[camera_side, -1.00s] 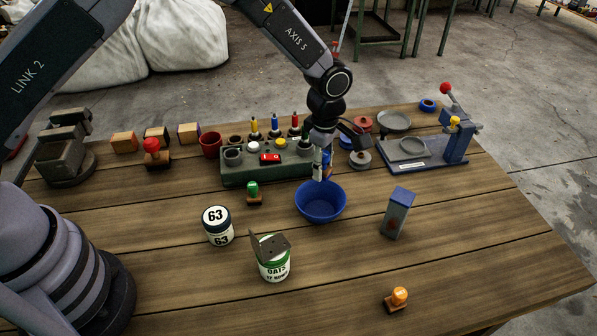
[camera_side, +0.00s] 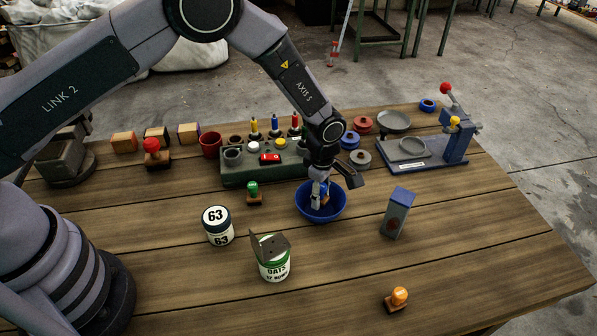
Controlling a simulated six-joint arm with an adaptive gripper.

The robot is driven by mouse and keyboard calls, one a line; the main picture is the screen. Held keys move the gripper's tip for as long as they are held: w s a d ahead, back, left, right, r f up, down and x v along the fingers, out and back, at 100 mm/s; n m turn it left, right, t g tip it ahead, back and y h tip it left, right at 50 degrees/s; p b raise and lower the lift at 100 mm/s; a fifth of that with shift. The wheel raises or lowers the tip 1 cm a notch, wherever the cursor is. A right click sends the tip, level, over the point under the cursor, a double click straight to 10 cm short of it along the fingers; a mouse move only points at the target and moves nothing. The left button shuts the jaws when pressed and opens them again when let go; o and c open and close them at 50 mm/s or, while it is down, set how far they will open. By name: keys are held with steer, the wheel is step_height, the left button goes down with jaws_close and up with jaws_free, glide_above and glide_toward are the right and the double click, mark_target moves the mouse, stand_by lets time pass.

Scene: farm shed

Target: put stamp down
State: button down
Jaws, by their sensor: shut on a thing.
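My gripper (camera_side: 318,201) points down into the blue bowl (camera_side: 334,213) in the middle of the table. It is shut on a small stamp (camera_side: 325,199), of which only a bit of brownish wood shows beside the fingers. The fingers and the bowl's rim hide most of the stamp. I cannot tell whether it touches the bowl's floor. Other stamps stand upright on the table: a green one (camera_side: 253,191) left of the bowl, an orange one (camera_side: 398,296) at the front right and a larger red-knobbed one (camera_side: 152,151) at the back left.
A blue-topped grey box (camera_side: 396,213) stands right of the bowl. An oats can (camera_side: 273,267) and a can marked 63 (camera_side: 218,229) stand front left. A green rack (camera_side: 235,174) is behind the bowl, a lever press (camera_side: 445,150) at the back right. The front right is mostly clear.

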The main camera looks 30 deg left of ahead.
steer(key=c, duration=0.8)
jaws_free()
steer(key=shift+r, duration=3.55)
